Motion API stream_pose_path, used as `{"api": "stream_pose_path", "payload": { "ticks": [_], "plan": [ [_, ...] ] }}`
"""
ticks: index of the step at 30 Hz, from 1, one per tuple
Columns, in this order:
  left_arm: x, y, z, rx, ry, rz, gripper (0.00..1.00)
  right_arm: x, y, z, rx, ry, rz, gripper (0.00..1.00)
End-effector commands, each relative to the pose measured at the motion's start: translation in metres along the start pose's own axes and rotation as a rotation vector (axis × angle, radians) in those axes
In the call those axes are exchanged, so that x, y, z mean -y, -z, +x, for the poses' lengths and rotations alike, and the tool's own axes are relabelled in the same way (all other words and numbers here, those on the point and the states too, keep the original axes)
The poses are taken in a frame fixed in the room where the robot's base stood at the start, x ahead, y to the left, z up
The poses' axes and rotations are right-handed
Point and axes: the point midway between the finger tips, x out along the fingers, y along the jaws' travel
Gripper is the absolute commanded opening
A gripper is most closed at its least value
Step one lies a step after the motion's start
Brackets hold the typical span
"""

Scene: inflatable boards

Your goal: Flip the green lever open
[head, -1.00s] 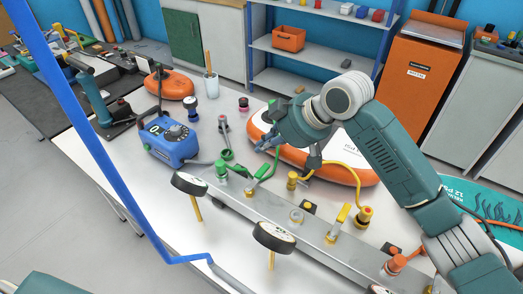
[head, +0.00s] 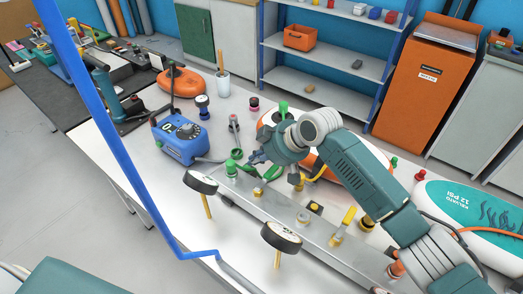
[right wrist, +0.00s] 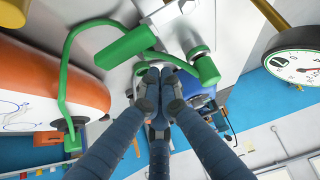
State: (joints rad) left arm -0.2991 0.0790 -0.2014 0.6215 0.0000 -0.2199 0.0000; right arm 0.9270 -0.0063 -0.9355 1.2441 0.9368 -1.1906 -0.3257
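The green lever (head: 270,173) sits on the grey metal manifold bar (head: 290,219), beside a round green fitting (head: 232,167). In the right wrist view the lever shows as a thick green handle (right wrist: 125,47) at upper left, with another green part (right wrist: 207,70) to its right. My right gripper (head: 257,158) is just above and beside the green parts. In the right wrist view its fingertips (right wrist: 160,82) are drawn together with nothing visible between them, below and right of the handle. Contact with the lever cannot be told. My left gripper is not in view.
Two gauges (head: 282,236) (head: 201,182) stand along the manifold's front. A yellow lever (head: 345,221) is farther right. A blue pump box (head: 181,139) stands at left. An orange-rimmed board (right wrist: 55,85) lies close behind, and a green hose (right wrist: 72,50) loops beside the handle.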

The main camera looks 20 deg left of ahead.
Motion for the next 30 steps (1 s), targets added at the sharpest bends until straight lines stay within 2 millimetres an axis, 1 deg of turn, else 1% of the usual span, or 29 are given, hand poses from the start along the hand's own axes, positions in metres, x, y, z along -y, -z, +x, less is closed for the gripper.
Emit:
{"api": "stream_pose_path", "payload": {
  "ticks": [1, 3, 10, 23, 30],
  "plan": [
    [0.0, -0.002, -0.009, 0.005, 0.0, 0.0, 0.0, -0.004, -0.006, -0.01, 0.002, -0.005, 0.003, 0.0],
    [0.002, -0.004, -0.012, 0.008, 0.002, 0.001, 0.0, -0.003, -0.013, -0.015, 0.002, -0.005, 0.003, 0.0],
    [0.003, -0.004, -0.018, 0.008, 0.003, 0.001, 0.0, -0.002, -0.025, -0.023, 0.001, -0.004, 0.002, 0.0],
    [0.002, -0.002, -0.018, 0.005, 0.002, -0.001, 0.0, -0.003, -0.026, -0.023, 0.001, -0.004, 0.002, 0.0],
    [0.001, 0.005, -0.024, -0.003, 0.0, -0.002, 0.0, -0.014, -0.025, -0.025, 0.002, -0.004, 0.004, 0.0]
  ]
}}
